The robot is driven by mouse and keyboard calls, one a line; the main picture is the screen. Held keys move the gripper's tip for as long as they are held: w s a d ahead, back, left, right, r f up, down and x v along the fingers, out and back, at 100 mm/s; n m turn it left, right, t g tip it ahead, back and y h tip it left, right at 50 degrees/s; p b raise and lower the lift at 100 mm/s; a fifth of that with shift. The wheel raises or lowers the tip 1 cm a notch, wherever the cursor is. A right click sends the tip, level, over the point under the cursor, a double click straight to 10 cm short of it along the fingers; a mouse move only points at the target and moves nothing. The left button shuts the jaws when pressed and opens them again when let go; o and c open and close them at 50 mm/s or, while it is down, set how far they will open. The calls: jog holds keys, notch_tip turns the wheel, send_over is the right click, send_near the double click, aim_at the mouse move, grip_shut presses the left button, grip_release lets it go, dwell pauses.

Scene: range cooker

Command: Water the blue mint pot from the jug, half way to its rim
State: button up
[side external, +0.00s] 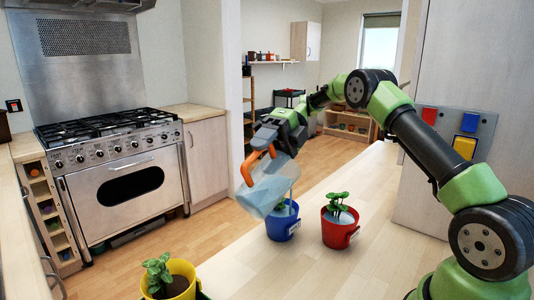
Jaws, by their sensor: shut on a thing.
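The jug (266,187) is translucent pale blue with an orange handle. It is tilted, its mouth low and close to the blue mint pot. My gripper (274,142) is shut on the jug and holds it above the counter. The level inside the blue pot is hidden.
A red pot (338,233) with a plant stands just right of the blue pot. A yellow pot (181,271) with a plant stands at the front left. The wooden counter (300,270) is clear in front of the red and blue pots. A panel with coloured pads (464,147) is at right.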

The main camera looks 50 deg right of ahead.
aim_at(252, 181)
jog(key=shift+a+r+h, duration=0.25)
jog(key=shift+a+h, duration=0.85)
jog(key=shift+h, duration=0.2)
jog(key=shift+a+f+h, duration=0.2)
jog(key=shift+a+h, duration=0.25)
jog(key=shift+h, duration=0.3)
jog(key=shift+a+f+h, duration=0.2)
jog(key=shift+a+h, duration=0.25)
jog(key=shift+h, duration=0.3)
jog(key=h, duration=0.1)
jog(key=a+f+h, duration=0.1)
jog(key=h, duration=0.1)
jog(key=shift+f, duration=0.15)
jog(key=shift+h, duration=1.3)
jog(key=shift+d+f+h, duration=0.2)
jog(key=shift+d+h, duration=0.05)
jog(key=shift+h, duration=0.65)
